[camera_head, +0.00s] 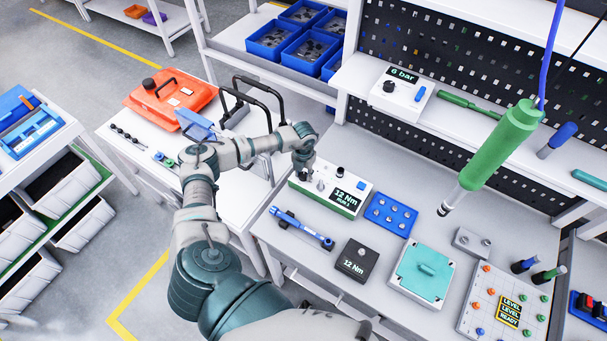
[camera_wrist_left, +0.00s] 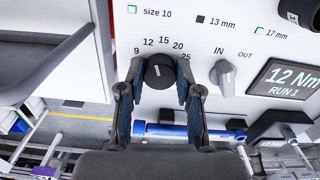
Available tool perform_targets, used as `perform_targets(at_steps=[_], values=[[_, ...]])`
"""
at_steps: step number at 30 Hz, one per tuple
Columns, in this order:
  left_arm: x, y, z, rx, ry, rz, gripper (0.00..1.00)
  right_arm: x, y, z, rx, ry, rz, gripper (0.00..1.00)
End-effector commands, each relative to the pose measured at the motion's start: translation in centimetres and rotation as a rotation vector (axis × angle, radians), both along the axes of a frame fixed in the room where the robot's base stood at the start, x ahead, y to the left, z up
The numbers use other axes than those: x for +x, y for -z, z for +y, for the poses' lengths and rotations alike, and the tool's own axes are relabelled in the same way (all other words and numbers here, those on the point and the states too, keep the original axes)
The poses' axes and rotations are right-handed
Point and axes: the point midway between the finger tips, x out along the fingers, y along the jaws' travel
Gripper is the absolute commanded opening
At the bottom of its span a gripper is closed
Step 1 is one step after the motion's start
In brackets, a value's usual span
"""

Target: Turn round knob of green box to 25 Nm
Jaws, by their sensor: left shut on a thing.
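The green box (camera_head: 325,203) stands on the workbench, with a pale top panel and a green lower edge. Its display (camera_head: 346,198) reads 12 Nm, RUN 1, and shows at the right of the left wrist view (camera_wrist_left: 291,76). The round black knob (camera_wrist_left: 159,71) has a white mark and sits below a scale of 9, 12, 15, 20 and 25. My left gripper (camera_wrist_left: 158,84) has a finger on each side of the knob and is shut on it. In the head view the gripper (camera_head: 303,172) hides the knob. My right gripper is not in view.
A grey IN/OUT lever (camera_wrist_left: 223,76) is close to the right finger. A blue wrench (camera_head: 301,229), a black 12 Nm block (camera_head: 356,261) and a blue tray (camera_head: 390,215) are nearby on the bench. A green screwdriver (camera_head: 500,145) hangs at right.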

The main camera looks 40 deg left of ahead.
Motion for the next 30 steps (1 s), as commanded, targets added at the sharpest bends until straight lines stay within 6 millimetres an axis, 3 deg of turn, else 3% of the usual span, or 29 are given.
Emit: perform_targets(at_steps=[30], values=[[0.0,0.4,-0.1,0.001,0.952,-0.002,0.00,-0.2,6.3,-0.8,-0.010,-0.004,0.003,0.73]])
